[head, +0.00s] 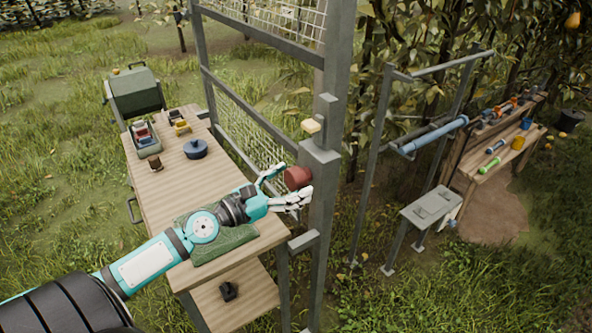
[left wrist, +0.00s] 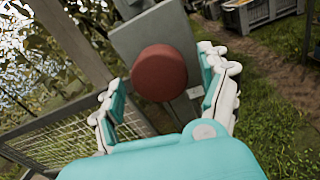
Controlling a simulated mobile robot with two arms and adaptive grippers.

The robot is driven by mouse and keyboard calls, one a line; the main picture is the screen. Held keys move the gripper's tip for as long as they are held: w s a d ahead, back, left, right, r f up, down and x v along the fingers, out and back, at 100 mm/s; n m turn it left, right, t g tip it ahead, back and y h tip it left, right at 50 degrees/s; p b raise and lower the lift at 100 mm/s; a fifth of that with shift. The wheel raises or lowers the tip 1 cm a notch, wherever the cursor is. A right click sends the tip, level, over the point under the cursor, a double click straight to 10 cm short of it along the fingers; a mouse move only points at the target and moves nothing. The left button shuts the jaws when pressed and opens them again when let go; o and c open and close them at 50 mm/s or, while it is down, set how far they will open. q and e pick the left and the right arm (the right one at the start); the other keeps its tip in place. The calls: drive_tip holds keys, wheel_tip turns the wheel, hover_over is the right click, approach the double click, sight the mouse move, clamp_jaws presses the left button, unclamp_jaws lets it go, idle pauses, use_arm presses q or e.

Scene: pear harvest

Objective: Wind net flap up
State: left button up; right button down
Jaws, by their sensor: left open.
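A round dark red knob (head: 297,177) sits on the side of a grey post (head: 322,225). My left gripper (head: 288,182) is open at the knob, with fingers on either side of it. In the left wrist view the knob (left wrist: 159,72) lies between the spread fingers of my left gripper (left wrist: 160,66), with gaps on both sides. I cannot tell how far the fingertips reach past it. Wire netting (head: 245,125) fills the lower frame left of the post, and more netting (head: 285,14) hangs above a crossbar. My right gripper is not in view.
A wooden table (head: 172,185) under my left arm carries a blue pot (head: 196,149), a tray (head: 146,141) and a green cloth (head: 228,240). A tool bench (head: 505,160) and tree stand to the right.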

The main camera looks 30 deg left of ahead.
use_arm(q)
drive_tip(key=shift+p+x, duration=0.3)
drive_tip(key=shift+x, duration=0.55)
drive_tip(key=shift+d, duration=0.1)
drive_tip(key=c, duration=1.2)
